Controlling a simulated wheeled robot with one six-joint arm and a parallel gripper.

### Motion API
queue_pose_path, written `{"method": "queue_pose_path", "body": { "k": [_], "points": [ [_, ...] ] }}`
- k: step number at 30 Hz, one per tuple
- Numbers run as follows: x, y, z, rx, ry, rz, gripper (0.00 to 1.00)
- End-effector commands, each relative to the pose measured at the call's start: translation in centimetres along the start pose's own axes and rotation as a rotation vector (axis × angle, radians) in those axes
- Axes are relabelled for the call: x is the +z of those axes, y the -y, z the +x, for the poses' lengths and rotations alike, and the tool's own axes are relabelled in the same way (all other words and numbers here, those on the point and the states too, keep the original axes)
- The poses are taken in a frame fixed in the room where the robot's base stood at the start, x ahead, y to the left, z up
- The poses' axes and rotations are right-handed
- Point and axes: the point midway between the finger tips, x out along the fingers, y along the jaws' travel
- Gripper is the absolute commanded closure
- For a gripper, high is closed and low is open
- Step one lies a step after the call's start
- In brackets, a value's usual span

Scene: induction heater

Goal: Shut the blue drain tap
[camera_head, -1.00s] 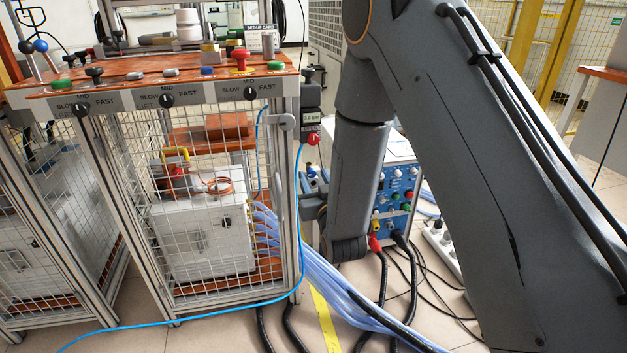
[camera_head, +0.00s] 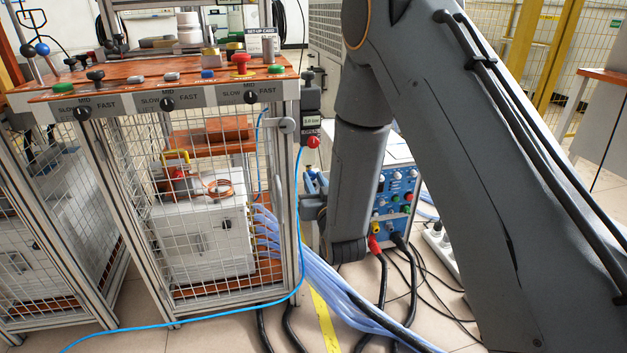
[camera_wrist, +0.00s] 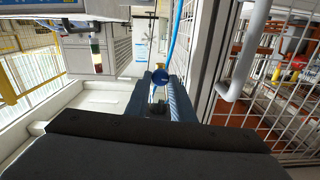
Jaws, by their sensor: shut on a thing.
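The blue drain tap (camera_wrist: 160,76) shows in the middle of the wrist view, at the fingertips of my gripper (camera_wrist: 160,95). The two dark fingers lie on either side of it and are shut on it. In the head view, small blue parts of the tap (camera_head: 312,177) show beside the right post of the caged bench. My gripper (camera_head: 313,203) is just below them, partly hidden by my wrist. The tap's exact handle angle is hard to tell.
A red knob (camera_head: 313,142) and a small gauge sit above the tap on the post. A grey cage handle (camera_wrist: 246,75) is close on the right. Pale blue hoses (camera_head: 330,290) run below. A blue control box (camera_head: 396,205) stands behind my arm.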

Motion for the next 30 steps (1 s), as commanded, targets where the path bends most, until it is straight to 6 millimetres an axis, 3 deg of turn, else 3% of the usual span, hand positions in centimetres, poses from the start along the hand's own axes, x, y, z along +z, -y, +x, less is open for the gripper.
{"method": "queue_pose_path", "body": {
  "k": [30],
  "points": [
    [0.08, -0.17, -0.08, 0.0, 0.003, 0.928, 1.0]
  ]
}}
